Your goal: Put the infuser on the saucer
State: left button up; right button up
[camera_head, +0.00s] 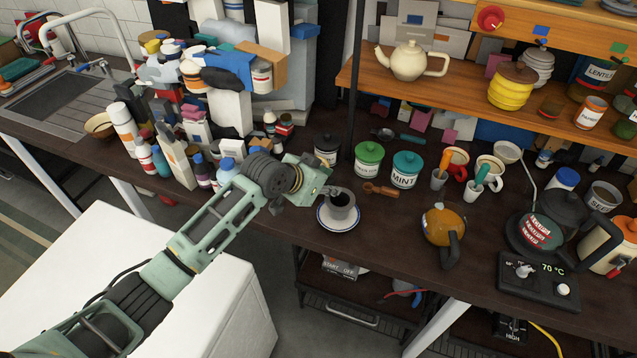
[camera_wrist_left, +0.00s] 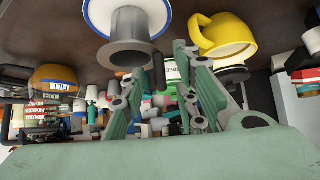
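The grey metal infuser (camera_head: 341,205), with a wide rim and a dark open top, stands upright on the white saucer (camera_head: 325,222) with a blue rim. In the left wrist view the infuser (camera_wrist_left: 128,30) and the saucer (camera_wrist_left: 97,14) show at the top, seen upside down. My left gripper (camera_head: 327,190) is just left of the infuser, near its rim. In the left wrist view its two green fingers (camera_wrist_left: 160,78) are spread apart with nothing held between them. I cannot tell whether a fingertip touches the rim. My right gripper is not in view.
A yellow mug (camera_wrist_left: 224,32) stands close to the gripper in the left wrist view. Behind the saucer are a mint jar (camera_head: 406,169), a green-lidded jar (camera_head: 369,161) and a wooden scoop (camera_head: 381,189). An orange kettle (camera_head: 441,226) is right of it. Packed bottles crowd the left.

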pick_arm(q)
jog(key=b+v, duration=0.1)
jog(key=v, duration=1.1)
jog(key=shift+d, duration=0.1)
